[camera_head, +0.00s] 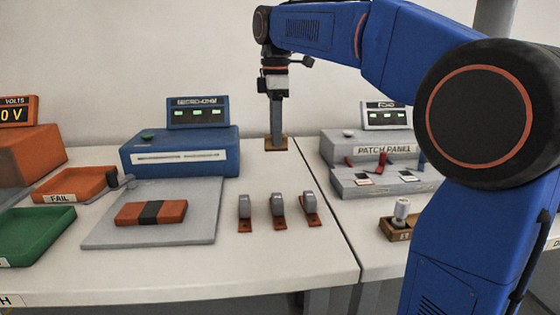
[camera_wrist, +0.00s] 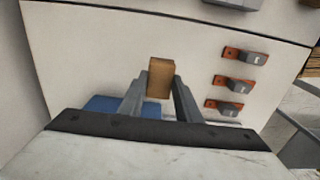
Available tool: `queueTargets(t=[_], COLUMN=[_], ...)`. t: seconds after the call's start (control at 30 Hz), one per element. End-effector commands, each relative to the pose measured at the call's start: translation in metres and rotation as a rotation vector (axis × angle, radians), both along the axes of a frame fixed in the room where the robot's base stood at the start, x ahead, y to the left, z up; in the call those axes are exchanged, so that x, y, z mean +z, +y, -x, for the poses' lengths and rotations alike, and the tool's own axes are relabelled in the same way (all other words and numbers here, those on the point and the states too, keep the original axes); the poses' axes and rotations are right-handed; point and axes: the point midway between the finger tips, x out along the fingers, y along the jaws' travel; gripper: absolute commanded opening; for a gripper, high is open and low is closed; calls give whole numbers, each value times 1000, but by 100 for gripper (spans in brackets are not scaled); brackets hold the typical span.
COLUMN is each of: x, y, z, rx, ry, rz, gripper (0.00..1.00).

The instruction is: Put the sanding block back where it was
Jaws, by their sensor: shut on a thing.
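The sanding block, a small tan-brown block (camera_head: 284,144), is at the far side of the white table, between the blue instrument and the patch panel. My gripper (camera_head: 276,138) points straight down and is shut on it. In the wrist view the block (camera_wrist: 160,78) sits between the two grey fingertips (camera_wrist: 161,84). It is at or just above the table top; I cannot tell whether it touches.
A blue instrument (camera_head: 180,155) stands left, the patch panel (camera_head: 375,160) right. Several orange-based clips (camera_head: 277,212) lie in front. A grey plate (camera_head: 100,235) holds an orange-and-black block (camera_head: 151,212). A red FAIL tray (camera_head: 75,185) and a green tray (camera_head: 35,233) are farther left.

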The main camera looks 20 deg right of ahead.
Motion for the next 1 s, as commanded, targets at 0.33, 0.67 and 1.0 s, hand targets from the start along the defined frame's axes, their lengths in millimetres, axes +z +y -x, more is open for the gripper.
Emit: queueTargets(t=[0.33, 0.67, 1.0], x=[-32, -69, -72], y=[0, 0, 0], z=[0, 0, 0], rx=[-1, -1, -1], ry=[1, 1, 0], rz=[0, 0, 0], gripper=[2, 2, 2])
